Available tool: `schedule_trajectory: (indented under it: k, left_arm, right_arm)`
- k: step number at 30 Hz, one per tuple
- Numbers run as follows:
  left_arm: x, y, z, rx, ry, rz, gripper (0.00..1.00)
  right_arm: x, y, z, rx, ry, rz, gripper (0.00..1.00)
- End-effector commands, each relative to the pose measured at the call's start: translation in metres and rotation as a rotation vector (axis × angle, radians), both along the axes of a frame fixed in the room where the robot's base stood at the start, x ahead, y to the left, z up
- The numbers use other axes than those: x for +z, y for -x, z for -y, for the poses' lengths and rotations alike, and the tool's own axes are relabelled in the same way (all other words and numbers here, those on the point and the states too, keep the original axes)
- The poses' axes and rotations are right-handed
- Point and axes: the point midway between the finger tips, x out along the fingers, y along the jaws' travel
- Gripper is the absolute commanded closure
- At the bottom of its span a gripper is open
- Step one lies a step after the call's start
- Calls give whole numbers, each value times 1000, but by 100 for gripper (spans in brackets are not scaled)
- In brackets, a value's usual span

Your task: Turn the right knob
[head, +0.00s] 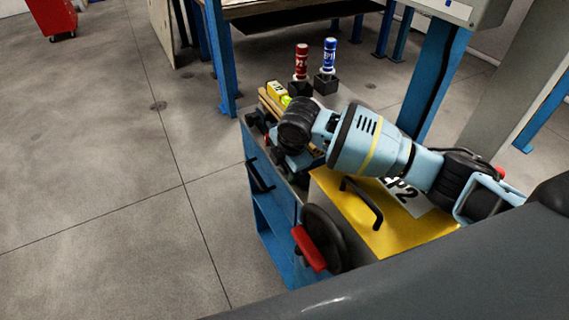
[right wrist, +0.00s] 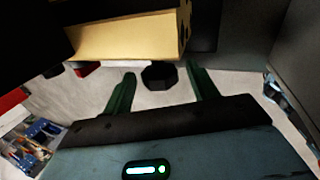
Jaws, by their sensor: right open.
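In the right wrist view a dark, many-sided knob (right wrist: 160,77) shows between the two green fingers of my right gripper (right wrist: 164,72). The fingers are open, one on each side of it, with gaps visible. I cannot tell from this view whether it is the right knob. In the head view my right gripper (head: 298,160) is over the left edge of the blue cart (head: 275,228), and its fingers are hard to make out. The gripper and arm hide part of the cart's edge. My left gripper is not in view.
A black handwheel with a red grip (head: 309,249) is on the cart's near side. A yellow box (head: 350,213) with a black handle sits on top. Red (head: 301,62) and blue (head: 329,56) cylinders stand in black holders behind.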

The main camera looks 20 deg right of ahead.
Motion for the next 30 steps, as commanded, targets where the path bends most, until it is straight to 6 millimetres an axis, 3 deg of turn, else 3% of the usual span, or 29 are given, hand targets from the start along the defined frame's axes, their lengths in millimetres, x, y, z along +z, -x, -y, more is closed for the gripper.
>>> schedule_trajectory:
  k: [16, 30]
  left_arm:
    - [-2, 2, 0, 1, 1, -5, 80]
    - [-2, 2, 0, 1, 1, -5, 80]
  right_arm:
    - [66, 21, 4, 0, -1, 2, 41]
    - [74, 24, 5, -1, -1, 1, 41]
